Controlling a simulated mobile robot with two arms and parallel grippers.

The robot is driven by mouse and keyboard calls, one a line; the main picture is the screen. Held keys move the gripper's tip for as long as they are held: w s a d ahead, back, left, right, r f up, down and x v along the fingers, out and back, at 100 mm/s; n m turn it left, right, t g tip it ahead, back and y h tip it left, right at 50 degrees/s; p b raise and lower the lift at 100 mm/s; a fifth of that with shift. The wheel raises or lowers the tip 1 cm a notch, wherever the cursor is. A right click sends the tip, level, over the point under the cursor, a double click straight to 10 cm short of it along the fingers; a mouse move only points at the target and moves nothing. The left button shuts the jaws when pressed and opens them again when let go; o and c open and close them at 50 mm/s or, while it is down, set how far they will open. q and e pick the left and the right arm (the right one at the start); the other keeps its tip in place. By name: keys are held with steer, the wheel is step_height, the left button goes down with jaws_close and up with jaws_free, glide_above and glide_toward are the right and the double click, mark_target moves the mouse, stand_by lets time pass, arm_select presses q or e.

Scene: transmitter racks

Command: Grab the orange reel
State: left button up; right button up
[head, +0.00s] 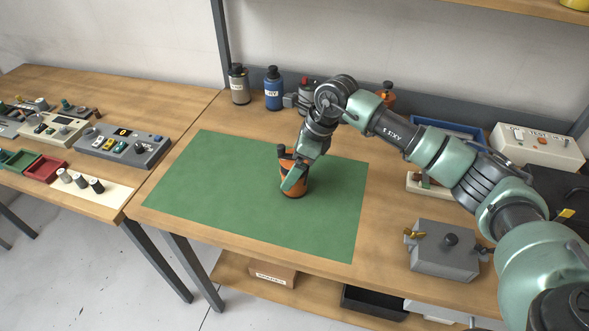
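The orange reel (299,189) stands on the green mat (235,205), near the mat's middle right. My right gripper (291,171) reaches down over it from the upper right. A green finger crosses the front of the reel and hides part of it. The other finger is mostly hidden, so I cannot tell whether the fingers grip the reel or only stand around it. My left gripper is not in view.
Bottles, one grey (239,86) and one blue (273,91), stand at the back edge, with an orange container (386,95) behind my arm. A grey box (443,252) stands at the right front. A left table (70,85) holds panels and trays. The mat's left part is clear.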

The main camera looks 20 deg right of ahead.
steer(key=shift+x, duration=0.95)
steer(key=shift+w+r, duration=0.1)
steer(key=c, duration=1.7)
steer(key=shift+r, duration=0.1)
steer(key=shift+c, duration=0.7)
steer(key=shift+r, duration=0.1)
